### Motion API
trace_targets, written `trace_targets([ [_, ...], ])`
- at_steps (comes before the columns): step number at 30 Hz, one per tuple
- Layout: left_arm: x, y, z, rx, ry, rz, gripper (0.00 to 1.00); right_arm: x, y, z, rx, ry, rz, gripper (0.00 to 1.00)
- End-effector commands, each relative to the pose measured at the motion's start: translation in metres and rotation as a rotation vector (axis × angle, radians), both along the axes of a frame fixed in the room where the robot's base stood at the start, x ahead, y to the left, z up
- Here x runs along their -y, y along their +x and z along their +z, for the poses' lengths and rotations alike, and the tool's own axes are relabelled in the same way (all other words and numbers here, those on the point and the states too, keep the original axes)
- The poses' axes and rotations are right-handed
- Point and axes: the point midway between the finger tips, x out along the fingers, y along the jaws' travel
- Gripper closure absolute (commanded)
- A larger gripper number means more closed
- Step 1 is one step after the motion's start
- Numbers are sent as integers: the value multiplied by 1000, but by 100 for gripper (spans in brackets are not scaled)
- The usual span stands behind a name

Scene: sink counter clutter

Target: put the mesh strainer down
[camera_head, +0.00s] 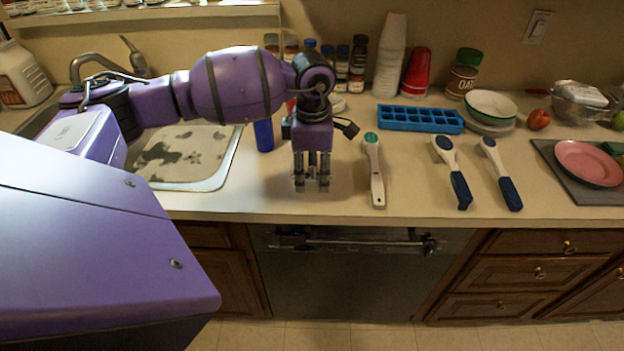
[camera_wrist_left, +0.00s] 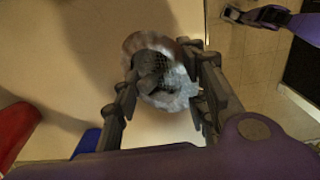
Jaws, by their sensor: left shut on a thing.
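My left gripper (camera_head: 312,182) points straight down over the counter, right of the sink and near the front edge. It is shut on the mesh strainer (camera_wrist_left: 155,75), a small round metal piece with a dark mesh middle that shows between the fingers in the left wrist view. In the head view the fingers mostly hide the strainer. Its exact height over the counter (camera_head: 235,205) I cannot tell. My right gripper (camera_wrist_left: 250,15) seems to show at the top right of the left wrist view, away from the strainer; its fingers are too unclear to judge.
A blue bottle (camera_head: 263,135) stands behind my left gripper, beside the sink (camera_head: 222,178). A green-and-white brush (camera_head: 375,180) lies to its right, then two blue-handled brushes (camera_head: 453,172) (camera_head: 501,173). A blue ice tray (camera_head: 420,119) lies farther back. Bare counter surrounds the fingers.

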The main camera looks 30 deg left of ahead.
Motion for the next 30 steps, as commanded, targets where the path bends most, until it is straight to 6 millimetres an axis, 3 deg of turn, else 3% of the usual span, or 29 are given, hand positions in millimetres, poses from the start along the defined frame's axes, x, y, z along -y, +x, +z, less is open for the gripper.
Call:
trace_targets([
  [3,1,-2,-19,-3,-1,0,90,0,3,4,7,0,1,100],
  [10,0,-3,-27,-7,0,0,90,-1,3,3,6,2,1,100],
  [11,0,-4,-28,-8,0,0,58,-1,3,3,6,2,1,100],
  [15,0,-4,-29,-11,0,0,42,-1,2,3,5,2,1,100],
  [26,0,-4,-32,-9,0,0,42,-1,0,0,0,1,1,100],
  [30,-1,-2,-9,-2,2,-1,42,-1,-3,-3,-7,0,1,100],
])
